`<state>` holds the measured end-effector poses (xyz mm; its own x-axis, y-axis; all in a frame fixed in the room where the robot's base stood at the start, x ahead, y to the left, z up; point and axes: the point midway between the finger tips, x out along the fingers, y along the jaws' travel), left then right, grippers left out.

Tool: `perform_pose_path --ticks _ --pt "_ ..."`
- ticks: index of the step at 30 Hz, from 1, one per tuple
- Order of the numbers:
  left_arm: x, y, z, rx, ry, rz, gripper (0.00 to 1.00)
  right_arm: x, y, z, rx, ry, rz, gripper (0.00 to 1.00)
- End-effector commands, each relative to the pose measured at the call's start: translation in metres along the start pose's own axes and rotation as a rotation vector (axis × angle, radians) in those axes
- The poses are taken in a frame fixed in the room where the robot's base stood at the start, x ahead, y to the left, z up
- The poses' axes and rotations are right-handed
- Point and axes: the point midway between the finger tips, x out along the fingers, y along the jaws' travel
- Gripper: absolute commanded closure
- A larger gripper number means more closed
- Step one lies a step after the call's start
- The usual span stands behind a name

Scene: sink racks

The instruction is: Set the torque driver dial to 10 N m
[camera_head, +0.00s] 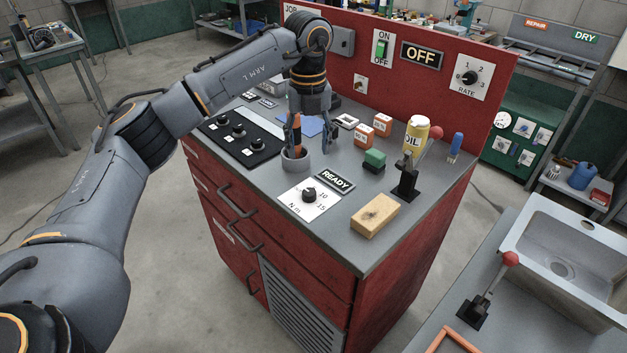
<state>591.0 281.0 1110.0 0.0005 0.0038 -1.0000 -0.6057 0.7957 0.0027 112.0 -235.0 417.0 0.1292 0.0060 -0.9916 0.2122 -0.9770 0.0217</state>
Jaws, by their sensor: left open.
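The torque driver dial (309,195) is a small black knob on a white plate marked 10, 15 and N m. The plate lies on the grey top of the red cabinet, near its front edge. The knob's pointer is too small to read. My left gripper (310,143) points down behind the dial, open and apart from it. A grey round holder (295,161) with an orange-and-dark handle standing in it is beside its left finger; I cannot tell whether they touch. My right gripper is not in view.
A READY sign (335,181) lies just behind the dial plate. A wooden block (375,216), a red-knobbed lever (408,180), a green block (374,160) and a yellow oil can (416,136) stand to the right. A black knob panel (238,133) lies left.

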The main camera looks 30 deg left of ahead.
Motion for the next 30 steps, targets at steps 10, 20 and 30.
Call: perform_pose_path --ticks 10,20,30 --pt "0.072 0.001 -0.002 0.003 0.004 0.002 0.44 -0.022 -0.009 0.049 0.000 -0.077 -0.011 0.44" --pt "0.117 -0.001 -0.001 0.003 0.003 -0.001 0.44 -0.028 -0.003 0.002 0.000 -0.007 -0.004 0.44" --pt "0.122 -0.001 -0.001 0.004 0.002 -0.003 0.44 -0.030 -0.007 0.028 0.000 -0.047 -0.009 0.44"
